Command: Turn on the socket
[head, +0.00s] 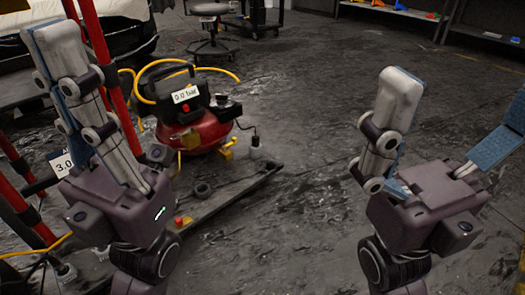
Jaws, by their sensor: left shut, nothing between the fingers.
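No socket can be clearly made out in the head view. A small red and yellow part (182,221) lies on the low dark platform (235,195), too small to identify. My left gripper (62,48) is at the left, pointing up, its fingers together and empty, in front of the red poles. My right gripper (460,98) is at the right with its fingers wide apart and nothing between them, above bare floor.
Red poles (97,40) and a "3.0" sign (62,164) are at left. A stool (211,47) and shelves (395,10) are behind. The middle floor is clear.

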